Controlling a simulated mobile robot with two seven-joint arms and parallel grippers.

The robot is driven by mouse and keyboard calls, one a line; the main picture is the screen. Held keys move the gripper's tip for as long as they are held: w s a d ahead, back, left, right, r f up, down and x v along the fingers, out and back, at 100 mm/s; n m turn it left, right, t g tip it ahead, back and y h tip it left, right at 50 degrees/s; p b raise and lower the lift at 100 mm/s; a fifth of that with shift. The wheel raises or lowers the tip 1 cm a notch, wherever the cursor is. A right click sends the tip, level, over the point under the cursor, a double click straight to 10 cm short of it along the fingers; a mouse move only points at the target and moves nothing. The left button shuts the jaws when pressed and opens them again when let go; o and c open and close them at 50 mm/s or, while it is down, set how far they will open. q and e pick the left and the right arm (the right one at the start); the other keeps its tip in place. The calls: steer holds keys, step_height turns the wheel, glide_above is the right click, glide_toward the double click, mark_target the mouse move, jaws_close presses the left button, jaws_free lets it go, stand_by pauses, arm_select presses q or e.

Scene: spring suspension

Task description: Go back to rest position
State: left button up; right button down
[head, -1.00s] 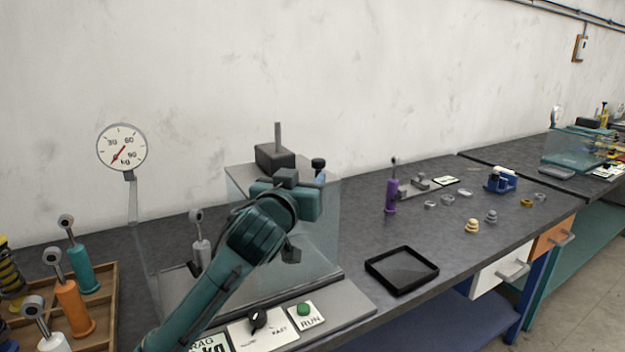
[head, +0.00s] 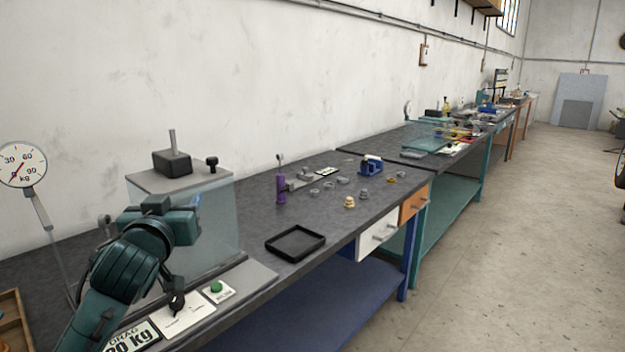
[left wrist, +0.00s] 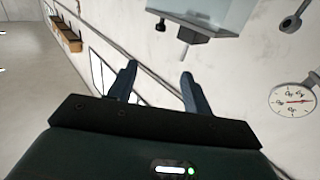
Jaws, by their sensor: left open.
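My left arm comes in from the lower left in the head view, its wrist in front of the glass-sided test machine (head: 215,225). In the left wrist view my left gripper (left wrist: 155,82) is open, with its two dark fingers apart and nothing between them. That view is tilted, with wall behind the fingers and the dial gauge (left wrist: 292,100) at the right. In the head view the fingertips are hidden or cannot be made out. My right gripper is in neither view.
A black tray (head: 295,258) lies on the dark bench. Behind it stand a purple damper (head: 281,188), several small rings and a blue holder (head: 371,166). A wooden rack (head: 12,318) is cut off at lower left. The floor (head: 500,240) at right is clear.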

arm_select(q)
steer(key=s+d+f+m+g+h+p, duration=0.1)
steer(key=s+d+f, duration=0.15)
steer(key=f, duration=0.55)
steer(key=s+d+f+m+g+h, duration=0.1)
steer(key=s+d+f+g, duration=0.15)
steer(key=f, duration=0.55)
steer(key=s+d+f+m+g+h+p, duration=0.1)
steer(key=s+f, duration=0.3)
steer(key=f, duration=0.4)
steer(key=s+d+f+g, duration=0.1)
steer(key=s+f, duration=0.6)
steer(key=s, duration=0.3)
steer(key=s+d+f+g+h+p, duration=0.1)
steer(key=s+d+f+g, duration=0.1)
steer(key=s+f, duration=0.4)
steer(key=s, duration=0.3)
steer(key=shift+s+f+m+h, duration=0.3)
steer(key=shift+s+f+m, duration=0.05)
steer(key=shift+s+m, duration=0.05)
steer(key=shift+d, duration=0.1)
